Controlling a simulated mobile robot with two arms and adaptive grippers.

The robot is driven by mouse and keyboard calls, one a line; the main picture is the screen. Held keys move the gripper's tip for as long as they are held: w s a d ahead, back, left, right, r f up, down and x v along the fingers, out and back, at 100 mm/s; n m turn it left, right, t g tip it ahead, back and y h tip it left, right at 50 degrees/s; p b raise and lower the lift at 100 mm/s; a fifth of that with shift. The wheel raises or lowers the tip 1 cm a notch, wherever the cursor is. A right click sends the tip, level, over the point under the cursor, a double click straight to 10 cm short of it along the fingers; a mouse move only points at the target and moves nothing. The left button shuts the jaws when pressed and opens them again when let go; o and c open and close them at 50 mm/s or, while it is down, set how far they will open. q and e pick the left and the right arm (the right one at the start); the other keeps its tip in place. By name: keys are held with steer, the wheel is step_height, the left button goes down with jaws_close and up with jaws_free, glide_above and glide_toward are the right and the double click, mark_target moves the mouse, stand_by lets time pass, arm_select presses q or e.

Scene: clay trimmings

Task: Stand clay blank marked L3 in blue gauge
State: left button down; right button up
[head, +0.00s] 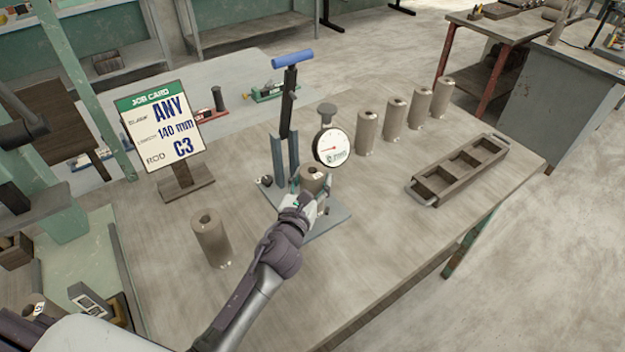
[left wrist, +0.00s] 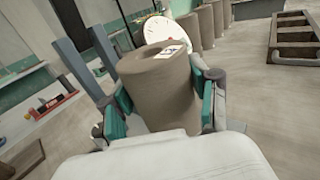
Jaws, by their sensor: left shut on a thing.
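My left gripper (head: 313,198) is shut on a brown-grey clay blank (head: 314,176) with a hole in its top. In the left wrist view the blank (left wrist: 158,95) stands between the teal finger pads, with a small white label on its top rim that I cannot read. The blue gauge (head: 333,222) has a flat base plate, uprights, a blue-handled lever and a round white dial. The held blank is upright over the base plate, in front of the uprights and dial. The gripper hides its lower end, so I cannot tell whether it touches the plate. My right gripper is out of view.
A lone blank (head: 210,238) stands left of the gauge. Several blanks (head: 367,132) stand in a row behind and to the right. A compartmented tray (head: 425,189) lies at the right. A job card (head: 163,125) reads ANY, 140 mm, C3. The front right tabletop is clear.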

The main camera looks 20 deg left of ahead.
arm_select(q)
steer(key=c, duration=0.7)
jaws_free()
steer(key=shift+f, duration=0.1)
steer(key=o, duration=0.4)
steer(key=shift+o, duration=0.2)
steer(key=shift+r, duration=0.3)
steer(key=s+b, duration=0.2)
steer(key=s, duration=1)
